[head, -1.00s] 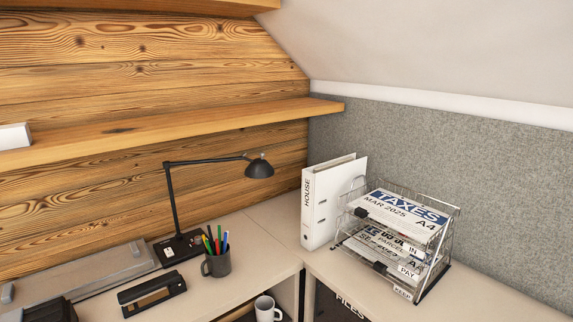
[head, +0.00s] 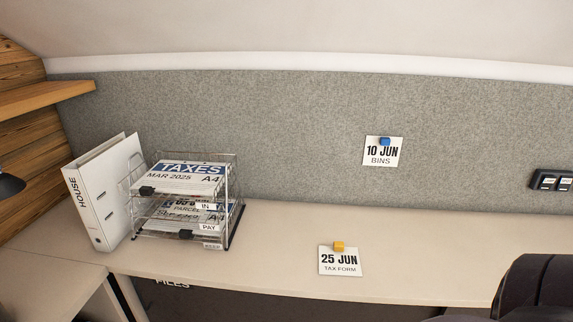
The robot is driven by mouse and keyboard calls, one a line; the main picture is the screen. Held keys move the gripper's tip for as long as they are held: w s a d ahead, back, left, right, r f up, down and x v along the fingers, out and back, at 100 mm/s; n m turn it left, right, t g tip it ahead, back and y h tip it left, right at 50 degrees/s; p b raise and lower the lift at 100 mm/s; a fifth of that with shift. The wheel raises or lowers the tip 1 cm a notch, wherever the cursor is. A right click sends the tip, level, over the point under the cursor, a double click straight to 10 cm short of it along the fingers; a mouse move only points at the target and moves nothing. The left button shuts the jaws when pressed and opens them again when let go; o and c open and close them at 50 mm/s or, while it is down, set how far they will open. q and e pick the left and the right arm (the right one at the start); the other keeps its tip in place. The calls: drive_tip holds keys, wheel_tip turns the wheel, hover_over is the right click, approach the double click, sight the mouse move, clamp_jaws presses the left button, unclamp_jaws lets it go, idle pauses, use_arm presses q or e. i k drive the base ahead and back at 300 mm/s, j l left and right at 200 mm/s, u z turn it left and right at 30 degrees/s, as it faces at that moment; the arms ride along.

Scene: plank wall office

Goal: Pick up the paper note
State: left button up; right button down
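Two paper notes show in the head view. One paper note (head: 340,263) reads "25 JUN TAX FORM", has a small yellow-orange block at its top edge, and is at the desk top near its front edge. Another note (head: 381,154) reads "10 JUN BINS" and is on the grey felt panel with a blue block at its top. Neither of my grippers is in view.
A wire tray rack (head: 235,185) with papers stands on the desk (head: 270,238) at left, beside a white "HOUSE" binder (head: 100,195). A black chair back (head: 540,285) covers the lower right. Black sockets (head: 552,181) sit on the panel at right. The desk between rack and chair is mostly clear.

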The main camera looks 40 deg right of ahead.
sight(338, 260)
drive_tip(key=k+z, duration=0.15)
drive_tip(key=z, duration=1.6)
